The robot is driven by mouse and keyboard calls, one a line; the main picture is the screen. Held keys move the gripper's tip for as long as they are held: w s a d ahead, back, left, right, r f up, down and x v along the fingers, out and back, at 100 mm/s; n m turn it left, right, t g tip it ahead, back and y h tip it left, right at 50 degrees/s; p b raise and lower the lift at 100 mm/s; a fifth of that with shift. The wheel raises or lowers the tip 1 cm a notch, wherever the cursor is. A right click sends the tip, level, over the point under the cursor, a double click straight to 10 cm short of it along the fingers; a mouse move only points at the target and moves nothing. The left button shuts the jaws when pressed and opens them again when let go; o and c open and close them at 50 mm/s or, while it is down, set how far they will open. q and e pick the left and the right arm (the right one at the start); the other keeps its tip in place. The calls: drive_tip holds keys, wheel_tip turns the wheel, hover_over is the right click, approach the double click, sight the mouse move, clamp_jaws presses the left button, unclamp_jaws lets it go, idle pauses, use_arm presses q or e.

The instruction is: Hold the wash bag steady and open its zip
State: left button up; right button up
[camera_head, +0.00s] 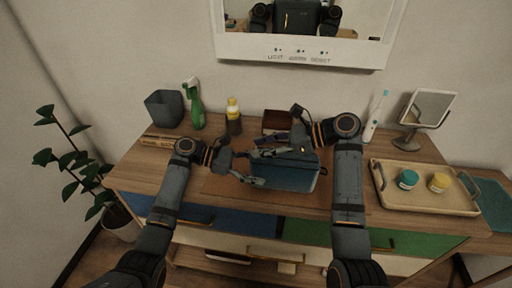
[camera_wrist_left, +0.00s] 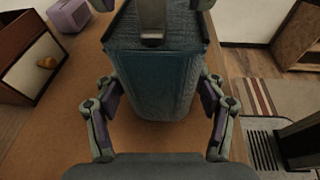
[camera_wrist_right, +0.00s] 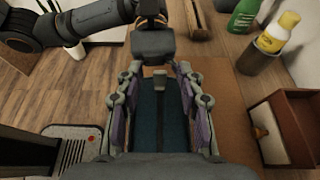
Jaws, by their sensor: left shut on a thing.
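The blue wash bag (camera_head: 290,172) lies on a brown mat on the dresser. My left gripper (camera_head: 256,168) is at its left end; in the left wrist view its fingers are shut on both sides of the bag (camera_wrist_left: 155,85). My right gripper (camera_head: 258,146) is above the bag, pointing toward that same end. In the right wrist view its fingers (camera_wrist_right: 160,70) stand apart, with a grey zip pull (camera_wrist_right: 160,84) between them and no visible contact. A dark zip line (camera_wrist_right: 160,120) runs along the bag's top. The fingers partly hide the bag.
A wooden tray (camera_head: 425,204) with two jars stands at right, near a small mirror (camera_head: 430,107) and a toothbrush (camera_head: 375,115).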

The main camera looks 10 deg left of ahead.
drive_tip(key=shift+x, duration=1.1)
clamp_jaws()
